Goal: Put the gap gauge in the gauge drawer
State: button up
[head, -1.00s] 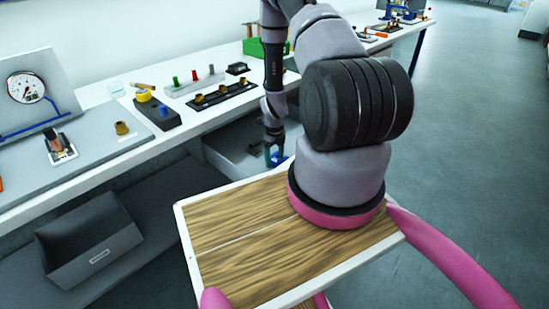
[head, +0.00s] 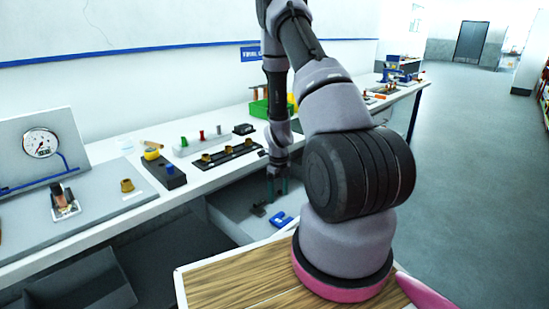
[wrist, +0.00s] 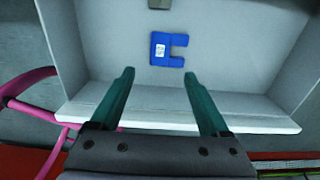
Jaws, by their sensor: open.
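The gap gauge, a blue C-shaped block with a white label, lies flat on the floor of the open grey gauge drawer. It shows in the head view (head: 281,219) and in the wrist view (wrist: 158,48). The drawer's front wall (wrist: 225,112) shows in the wrist view, and its inside (head: 235,207) shows below the bench in the head view. My gripper (head: 277,187) is open and empty above the drawer, apart from the gauge. Its two green fingers (wrist: 159,75) point at the gauge in the wrist view.
The bench (head: 135,200) above carries a dial gauge (head: 40,143), a black block with a yellow part (head: 165,170) and a green bin (head: 262,108). A grey bin (head: 85,290) sits lower left.

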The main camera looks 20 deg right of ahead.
jog(key=a+r+n+t+y, duration=0.15)
jog(key=a+r+n, duration=0.4)
jog(key=r, duration=1.05)
jog(key=a+r+n+t, duration=0.2)
jog(key=r+n, duration=0.6)
jog(key=r, duration=0.7)
jog(key=s+a+r+n+t, duration=0.2)
jog(key=s+a+r+n, duration=0.1)
jog(key=s+r+n, duration=0.4)
jog(key=s+a+r+n+t, duration=0.1)
jog(key=s+a+r+n, duration=0.2)
jog(key=s+r+n, duration=0.4)
jog(key=s+r, duration=0.3)
jog(key=s, duration=0.2)
jog(key=shift+s+r+t, duration=0.25)
jog(key=shift+s+t, duration=0.1)
jog(key=shift+d+y, duration=0.1)
jog(key=shift+y, duration=0.15)
